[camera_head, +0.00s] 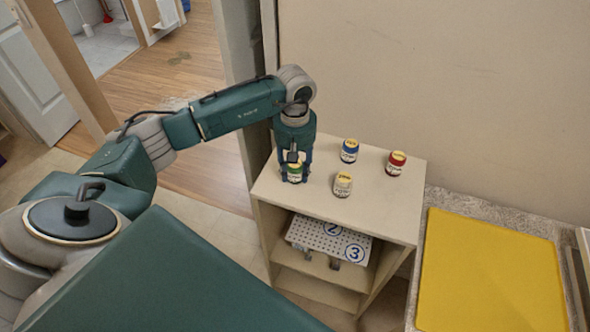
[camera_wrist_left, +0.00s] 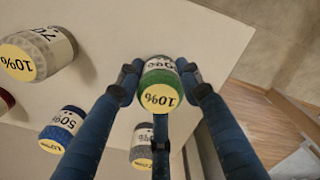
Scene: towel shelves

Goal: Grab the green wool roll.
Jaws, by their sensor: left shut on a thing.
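The green wool roll (camera_head: 294,172) has a pale label band and a yellow top. It is at the left part of the shelf unit's top. My left gripper (camera_head: 294,174) comes down over it from above, its fingers shut around its sides. In the left wrist view the roll (camera_wrist_left: 160,84) sits between the blue fingers, its yellow "10%" face toward the camera. The fingers hide part of its side. I cannot tell whether it touches the shelf top. My right gripper is not in view.
On the beige shelf unit (camera_head: 385,213) stand a blue roll (camera_head: 349,150), a red roll (camera_head: 396,163) and a cream-grey roll (camera_head: 343,184). Another greyish roll (camera_wrist_left: 141,147) shows behind the fingers. A perforated white board (camera_head: 325,240) lies inside. A yellow panel (camera_head: 490,270) is right.

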